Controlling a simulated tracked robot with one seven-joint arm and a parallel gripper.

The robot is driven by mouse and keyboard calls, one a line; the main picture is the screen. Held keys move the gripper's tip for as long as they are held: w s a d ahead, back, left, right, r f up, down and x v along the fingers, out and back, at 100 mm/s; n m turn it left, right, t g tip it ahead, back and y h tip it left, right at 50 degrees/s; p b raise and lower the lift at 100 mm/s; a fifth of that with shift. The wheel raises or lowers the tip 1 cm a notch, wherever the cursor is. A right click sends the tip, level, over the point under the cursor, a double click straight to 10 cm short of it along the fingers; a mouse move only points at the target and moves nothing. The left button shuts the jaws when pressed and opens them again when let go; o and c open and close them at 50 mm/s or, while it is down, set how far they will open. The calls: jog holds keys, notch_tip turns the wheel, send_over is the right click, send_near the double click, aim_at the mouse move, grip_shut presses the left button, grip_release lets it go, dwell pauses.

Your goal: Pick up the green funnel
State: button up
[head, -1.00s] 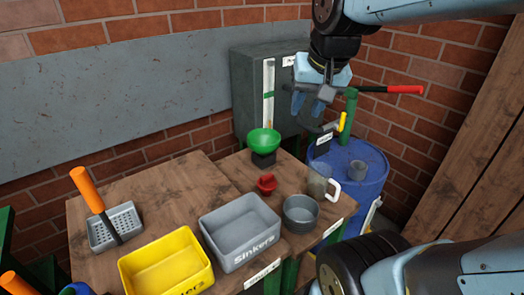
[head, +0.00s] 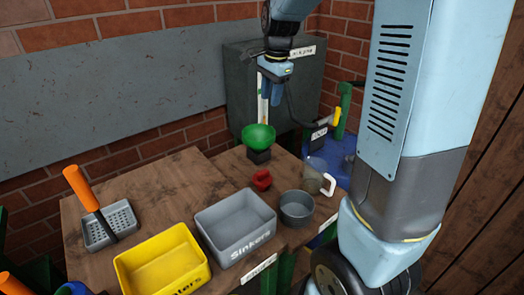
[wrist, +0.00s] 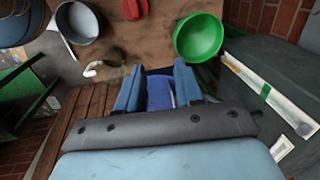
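The green funnel (head: 259,138) sits wide end up on a small dark block at the back of the wooden table. In the wrist view the funnel (wrist: 199,37) is at the upper right, beyond the fingertips and to their right. My gripper (head: 272,95) hangs above and slightly right of the funnel, apart from it.
A grey cabinet (head: 290,80) stands close behind the funnel. A red piece (head: 262,180), grey pot (head: 297,207) and clear mug (head: 314,172) are in front and right. Grey (head: 236,240) and yellow (head: 163,268) bins stand nearer. A blue barrel (head: 343,165) is at right.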

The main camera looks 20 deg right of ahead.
jog(key=w+f+m+g, duration=0.1)
jog(key=w+f+m, duration=0.3)
jog(key=w+f, duration=0.4)
send_near(262, 147)
jog(key=shift+m+h, duration=0.3)
jog(key=shift+m, duration=0.1)
jog(key=f, duration=0.5)
jog(key=w+f, duration=0.1)
jog(key=f, duration=0.1)
jog(key=shift+a+f, duration=0.1)
jog(key=shift+f, duration=0.25)
grip_shut()
